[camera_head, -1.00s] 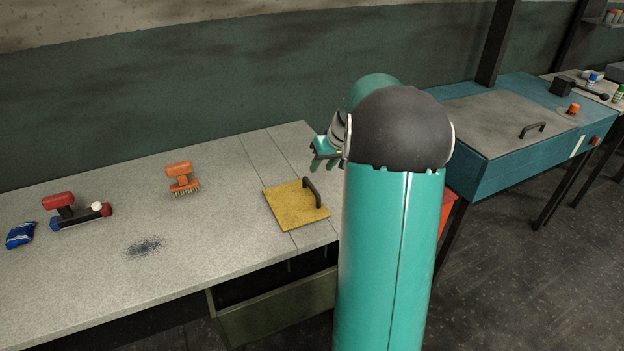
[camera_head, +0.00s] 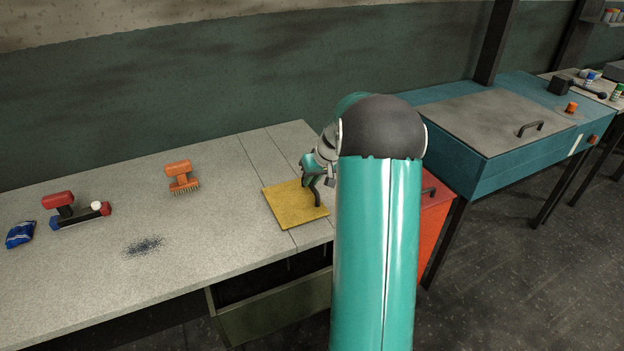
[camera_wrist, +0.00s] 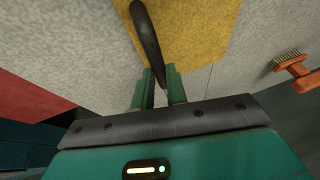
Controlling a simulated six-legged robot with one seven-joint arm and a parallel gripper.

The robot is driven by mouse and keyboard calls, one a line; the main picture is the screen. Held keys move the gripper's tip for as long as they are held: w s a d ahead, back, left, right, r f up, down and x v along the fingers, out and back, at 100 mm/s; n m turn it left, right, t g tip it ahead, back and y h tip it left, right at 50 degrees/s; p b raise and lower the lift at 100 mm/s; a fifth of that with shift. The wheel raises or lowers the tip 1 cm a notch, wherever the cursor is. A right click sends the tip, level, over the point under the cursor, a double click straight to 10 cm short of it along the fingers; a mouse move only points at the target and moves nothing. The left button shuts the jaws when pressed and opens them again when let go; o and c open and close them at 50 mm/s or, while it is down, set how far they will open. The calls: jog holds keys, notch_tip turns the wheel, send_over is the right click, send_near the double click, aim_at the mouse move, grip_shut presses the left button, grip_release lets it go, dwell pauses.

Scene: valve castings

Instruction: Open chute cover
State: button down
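The chute cover is a yellow square plate (camera_head: 290,205) lying flat on the grey bench, with a dark arched handle (camera_head: 316,193) near its right edge. My gripper (camera_head: 311,170) is at the handle, coming from above. In the wrist view the yellow plate (camera_wrist: 190,30) lies beyond my green fingers, and the handle (camera_wrist: 147,38) runs down toward the space between them. My gripper (camera_wrist: 159,86) is open, with a gap between the fingers and the handle's lower end in line with it. Contact with the handle cannot be made out.
An orange brush (camera_head: 182,177) stands left of the cover. A red-handled tool (camera_head: 78,212), a blue packet (camera_head: 20,235) and a dark smear of filings (camera_head: 143,246) are farther left. A red bin (camera_head: 432,230) and a teal cabinet (camera_head: 510,160) stand right.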

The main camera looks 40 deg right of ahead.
jog(key=s+d, duration=0.1)
jog(key=d, duration=0.2)
jog(key=s+d, duration=0.1)
jog(key=d, duration=0.3)
jog(key=s+d, duration=0.1)
jog(key=d, duration=0.3)
jog(key=shift+s, duration=0.15)
jog(key=c, duration=1.4)
grip_release()
jog(key=a+v, duration=0.1)
jog(key=v, duration=1.2)
jog(key=shift+s+d+r, duration=0.15)
jog(key=shift+d+r, duration=0.25)
jog(key=shift+d, duration=0.05)
